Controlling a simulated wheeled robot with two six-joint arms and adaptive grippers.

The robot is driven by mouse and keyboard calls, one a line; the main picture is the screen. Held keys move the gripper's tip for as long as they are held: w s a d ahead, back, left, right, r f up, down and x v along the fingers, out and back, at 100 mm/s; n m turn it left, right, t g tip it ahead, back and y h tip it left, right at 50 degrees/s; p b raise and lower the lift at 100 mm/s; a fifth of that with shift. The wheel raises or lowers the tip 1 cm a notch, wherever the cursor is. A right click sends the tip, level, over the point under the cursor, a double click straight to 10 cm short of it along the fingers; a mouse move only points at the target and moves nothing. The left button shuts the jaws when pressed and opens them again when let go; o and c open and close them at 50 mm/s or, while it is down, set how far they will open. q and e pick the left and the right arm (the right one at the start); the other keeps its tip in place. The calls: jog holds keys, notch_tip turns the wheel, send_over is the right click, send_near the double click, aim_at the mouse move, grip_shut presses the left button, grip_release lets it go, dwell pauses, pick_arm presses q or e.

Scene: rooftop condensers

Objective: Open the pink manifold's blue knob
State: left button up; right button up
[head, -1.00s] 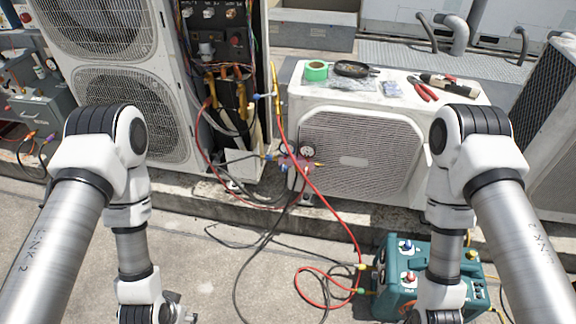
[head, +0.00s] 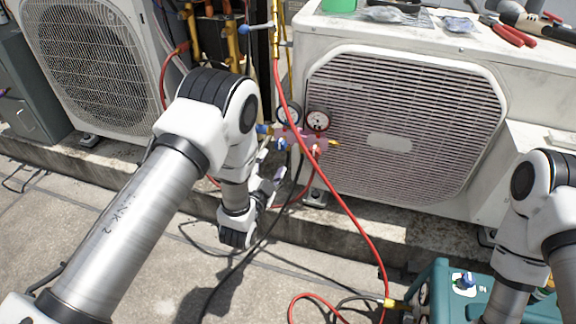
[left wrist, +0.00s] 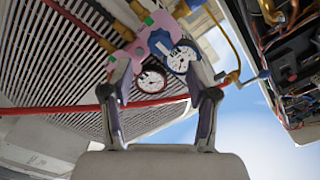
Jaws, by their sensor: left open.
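The pink manifold (head: 297,137) hangs in front of the white condenser, with two round gauges on top. Its blue knob (head: 282,145) shows small on its left part. In the left wrist view the blue knob (left wrist: 160,42) lies between and just beyond the fingertips, with the pink body (left wrist: 140,20) behind it. My left gripper (head: 268,172) is just below and left of the manifold, its fingers pointing up. In its wrist view the left gripper (left wrist: 160,68) is open and empty; contact with the knob cannot be told. My right gripper is out of view.
A red hose (head: 333,195) runs down past the manifold and crosses behind the fingers in the wrist view. The condenser grille (head: 400,125) stands close behind. A teal machine (head: 440,285) sits at lower right. Pliers (head: 505,30) lie on the condenser top.

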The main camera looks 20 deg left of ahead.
aim_at(280, 147)
pick_arm(q)
jog(key=w+b, duration=0.2)
jog(key=w, duration=0.5)
jog(key=shift+w+d+f, duration=0.1)
jog(key=shift+w+d, duration=0.05)
jog(key=shift+w, duration=0.25)
grip_shut()
